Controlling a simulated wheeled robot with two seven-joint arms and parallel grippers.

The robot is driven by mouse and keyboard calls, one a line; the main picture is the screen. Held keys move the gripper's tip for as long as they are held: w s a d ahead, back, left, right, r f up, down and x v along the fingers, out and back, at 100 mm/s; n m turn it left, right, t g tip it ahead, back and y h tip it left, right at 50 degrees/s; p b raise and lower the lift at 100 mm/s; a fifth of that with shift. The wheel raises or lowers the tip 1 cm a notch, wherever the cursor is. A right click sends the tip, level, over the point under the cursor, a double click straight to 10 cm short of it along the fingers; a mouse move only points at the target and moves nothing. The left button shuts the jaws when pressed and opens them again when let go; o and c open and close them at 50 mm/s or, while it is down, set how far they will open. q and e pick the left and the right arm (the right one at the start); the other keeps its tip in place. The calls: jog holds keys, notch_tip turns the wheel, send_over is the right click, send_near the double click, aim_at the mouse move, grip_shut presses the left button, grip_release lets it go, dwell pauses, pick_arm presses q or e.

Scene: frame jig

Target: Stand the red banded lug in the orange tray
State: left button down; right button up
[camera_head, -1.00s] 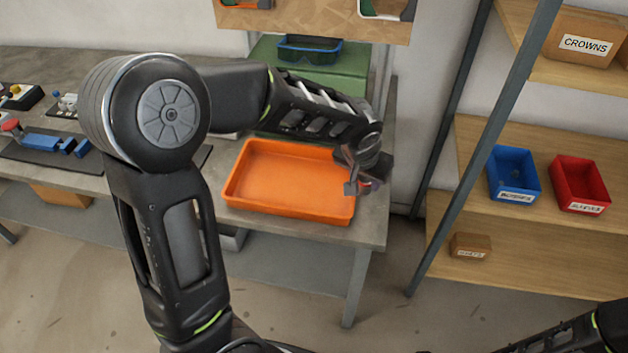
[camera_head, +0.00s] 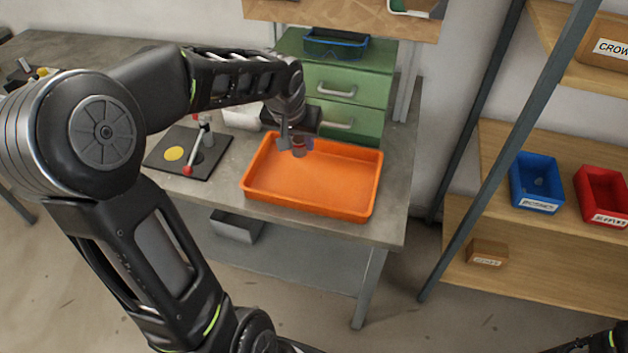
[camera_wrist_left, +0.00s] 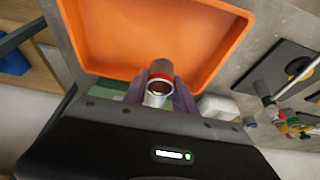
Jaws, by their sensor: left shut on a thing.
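The orange tray (camera_head: 340,205) lies on the grey bench in the head view and looks empty; its wall also shows in the left wrist view (camera_wrist_left: 236,40). My left gripper (camera_head: 297,144) is above the back part of the tray. It is shut on the red banded lug (camera_head: 299,148), a small grey cylinder with a red band. In the left wrist view the lug (camera_wrist_left: 160,76) sits between the two fingers (camera_wrist_left: 160,92), with one round end facing the camera.
A dark board (camera_head: 213,162) with a yellow disc and a red-knobbed lever lies left of the tray. A green drawer unit (camera_head: 345,88) stands behind. A shelf with a blue bin (camera_head: 537,182) and a red bin (camera_head: 602,195) is at right.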

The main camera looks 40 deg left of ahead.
pick_arm(q)
send_over(303, 177)
jog(key=s, duration=0.2)
jog(key=shift+w+d+f, duration=0.1)
jog(key=shift+w+f, duration=0.05)
jog(key=shift+f, duration=1.45)
jog(key=shift+w+d+f, duration=0.1)
jog(key=shift+f, duration=1.45)
jog(key=shift+f, duration=1.85)
jog(key=shift+f, duration=0.15)
jog(key=c, duration=1)
grip_release()
